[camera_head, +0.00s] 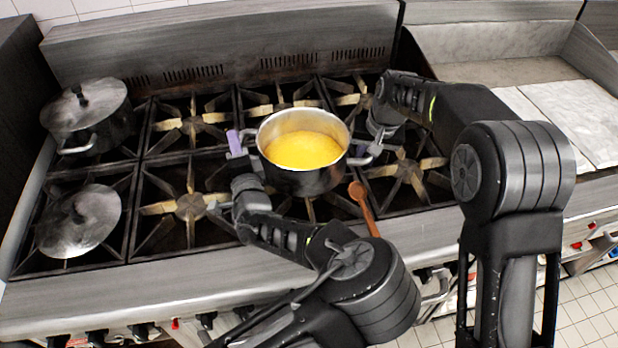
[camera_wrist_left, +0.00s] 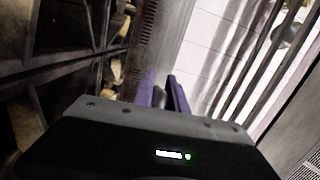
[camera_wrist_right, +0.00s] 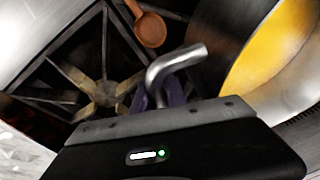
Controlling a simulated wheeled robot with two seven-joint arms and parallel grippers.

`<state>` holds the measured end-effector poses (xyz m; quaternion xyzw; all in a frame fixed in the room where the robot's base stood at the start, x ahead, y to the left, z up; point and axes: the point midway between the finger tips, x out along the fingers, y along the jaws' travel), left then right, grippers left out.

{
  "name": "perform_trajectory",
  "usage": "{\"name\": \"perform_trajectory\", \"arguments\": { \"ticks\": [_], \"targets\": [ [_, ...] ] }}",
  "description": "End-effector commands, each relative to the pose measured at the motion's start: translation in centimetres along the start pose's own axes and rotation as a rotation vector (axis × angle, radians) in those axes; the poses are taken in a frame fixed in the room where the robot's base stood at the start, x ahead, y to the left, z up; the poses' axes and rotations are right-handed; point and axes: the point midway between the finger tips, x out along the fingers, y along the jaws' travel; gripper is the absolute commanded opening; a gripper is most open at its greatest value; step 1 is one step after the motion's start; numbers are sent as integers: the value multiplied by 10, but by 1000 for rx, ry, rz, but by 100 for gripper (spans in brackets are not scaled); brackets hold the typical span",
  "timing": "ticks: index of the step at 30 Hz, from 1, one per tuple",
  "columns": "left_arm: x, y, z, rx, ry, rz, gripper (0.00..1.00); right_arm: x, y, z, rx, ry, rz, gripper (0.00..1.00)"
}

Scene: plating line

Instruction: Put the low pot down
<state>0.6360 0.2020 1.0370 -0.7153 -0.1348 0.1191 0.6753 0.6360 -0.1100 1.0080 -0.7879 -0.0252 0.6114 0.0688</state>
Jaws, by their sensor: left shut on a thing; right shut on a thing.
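The low pot (camera_head: 290,181) is dark outside with a bright rim and holds yellow contents (camera_head: 303,151). It is upright over the middle of the stove; I cannot tell whether its base touches the grate. My left gripper (camera_head: 235,143) is shut on its left handle, purple fingers upward; in the left wrist view the fingers (camera_wrist_left: 161,92) show but the pot does not. My right gripper (camera_wrist_right: 165,95) is shut on the right handle (camera_wrist_right: 177,61), a bent metal bar. In the head view my right fingers are hard to make out beside that handle (camera_head: 373,151).
A wooden spoon (camera_head: 361,196) lies in front of the pot, close to its right side. A lidded pot (camera_head: 80,130) stands at the back left and a loose lid (camera_head: 78,222) lies at the front left. Several burners, such as the front-left one (camera_head: 190,207), are bare.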

Motion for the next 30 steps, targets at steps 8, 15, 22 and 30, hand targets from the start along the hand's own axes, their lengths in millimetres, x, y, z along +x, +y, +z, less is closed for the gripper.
{"name": "perform_trajectory", "arguments": {
  "ticks": [8, 15, 22, 30],
  "targets": [
    [0, 1, -1, -4, 1, -4, 0, 2, 0, -1, 3, 6, -2, 0],
    [0, 12, 0, -4, 2, -4, 0, 12, 1, 2, 3, 6, -2, 0],
    [0, 28, 1, -4, 2, -4, 0, 27, 4, 5, 3, 6, -2, 0],
    [0, 46, 2, -4, 2, -4, 0, 45, 6, 10, 3, 6, -2, 0]
  ]
}}
